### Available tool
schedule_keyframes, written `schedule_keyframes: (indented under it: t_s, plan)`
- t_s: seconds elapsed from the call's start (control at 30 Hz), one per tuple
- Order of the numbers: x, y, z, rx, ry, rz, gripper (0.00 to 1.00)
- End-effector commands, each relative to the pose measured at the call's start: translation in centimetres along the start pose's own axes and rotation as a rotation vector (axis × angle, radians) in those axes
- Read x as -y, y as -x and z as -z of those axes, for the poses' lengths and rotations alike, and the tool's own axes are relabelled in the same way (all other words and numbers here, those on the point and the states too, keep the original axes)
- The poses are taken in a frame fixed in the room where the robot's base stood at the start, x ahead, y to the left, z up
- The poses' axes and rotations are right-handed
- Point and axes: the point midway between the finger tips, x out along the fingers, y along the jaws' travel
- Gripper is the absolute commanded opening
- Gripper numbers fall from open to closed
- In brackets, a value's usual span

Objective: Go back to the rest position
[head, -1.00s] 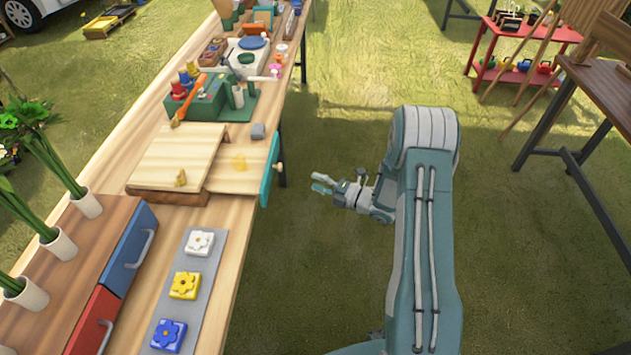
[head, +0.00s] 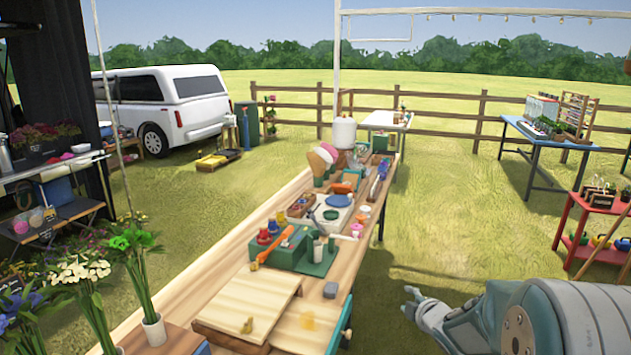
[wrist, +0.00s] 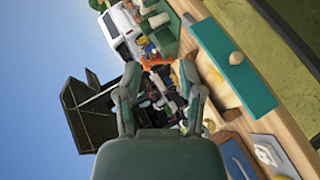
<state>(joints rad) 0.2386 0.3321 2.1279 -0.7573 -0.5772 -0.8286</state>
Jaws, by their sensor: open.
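My gripper (head: 411,303) is at the lower right in the head view, out over the grass to the right of the long wooden table (head: 225,263). My arm comes in from the lower right corner. In the wrist view my gripper (wrist: 160,85) has its two fingers spread apart, with nothing between them. Beyond the fingers the wrist view shows the table turned on its side, with a teal drawer front and its round knob (wrist: 236,58) to the right of the fingers. My gripper touches nothing that I can see.
White vases with flowers (head: 153,328) stand at the left. A red shelf (head: 597,225) stands at the right. Grass between table and shelf is free.

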Motion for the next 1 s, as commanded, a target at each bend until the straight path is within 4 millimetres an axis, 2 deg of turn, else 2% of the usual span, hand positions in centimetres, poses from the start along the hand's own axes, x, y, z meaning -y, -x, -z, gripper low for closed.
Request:
schedule_keyframes:
  t_s: [0.03,0.2,0.3,0.47,0.67,0.9,1.0]
  plan:
    - [-1.2,1.4,0.4,0.042,-0.045,0.001,0.50]
    - [-3.0,6.2,1.1,0.194,-0.247,0.027,0.50]
    - [-3.4,9.2,1.7,0.272,-0.377,0.039,0.50]
    - [-3.0,14.5,3.0,0.381,-0.599,0.065,0.50]
    - [-0.8,21.2,5.3,0.492,-0.884,0.117,0.50]
    - [3.6,28.9,8.8,0.597,-1.211,0.225,0.50]
    - [5.4,31.4,10.1,0.629,-1.310,0.275,0.50]
